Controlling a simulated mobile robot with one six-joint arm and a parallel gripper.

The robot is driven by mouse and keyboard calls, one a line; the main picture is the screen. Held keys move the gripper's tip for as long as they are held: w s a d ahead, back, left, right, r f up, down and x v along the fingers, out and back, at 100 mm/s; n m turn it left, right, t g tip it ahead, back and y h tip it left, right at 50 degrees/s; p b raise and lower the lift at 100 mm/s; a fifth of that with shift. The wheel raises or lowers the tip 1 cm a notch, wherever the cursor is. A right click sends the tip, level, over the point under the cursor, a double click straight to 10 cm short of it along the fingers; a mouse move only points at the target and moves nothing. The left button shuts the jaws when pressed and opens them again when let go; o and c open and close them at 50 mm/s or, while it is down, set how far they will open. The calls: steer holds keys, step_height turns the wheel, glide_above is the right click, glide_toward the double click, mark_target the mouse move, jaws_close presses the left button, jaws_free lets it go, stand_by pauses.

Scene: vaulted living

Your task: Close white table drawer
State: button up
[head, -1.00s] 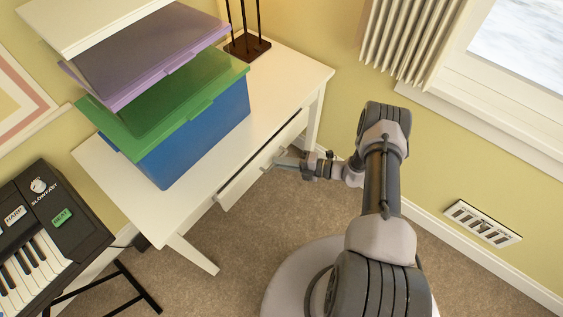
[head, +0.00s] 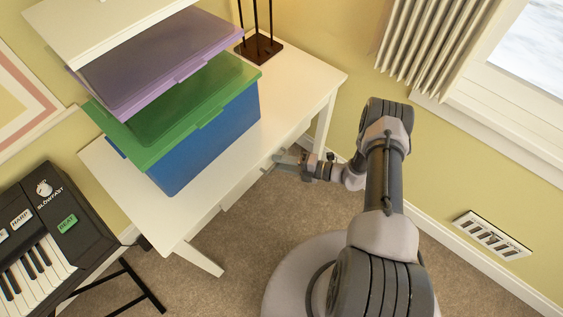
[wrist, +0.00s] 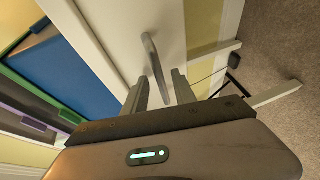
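The white table (head: 313,82) stands against the wall in the head view. Its drawer (head: 236,195) looks nearly flush with the table's front edge; a small part of the front shows low at the edge, and I cannot tell whether it is fully shut. My gripper (head: 282,160) is at the front edge, by the drawer front. In the wrist view the white drawer front (wrist: 115,30) fills the upper middle, with a grey bar handle (wrist: 152,58). My gripper's fingers (wrist: 162,88) are apart, with the handle's lower end between them; contact cannot be told.
A blue box with a green lid (head: 205,135), a purple lid (head: 160,65) and a white lid or shelf (head: 105,30) are stacked on the table. A keyboard (head: 45,240) on a black stand is at left. A dark-based stand (head: 258,48) is at the back. Carpet is clear in front.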

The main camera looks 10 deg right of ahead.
steer(key=shift+d, duration=0.1)
steer(key=p+v, duration=0.3)
steer(key=v, duration=1.4)
steer(key=shift+s, duration=0.15)
steer(key=shift+r, duration=0.1)
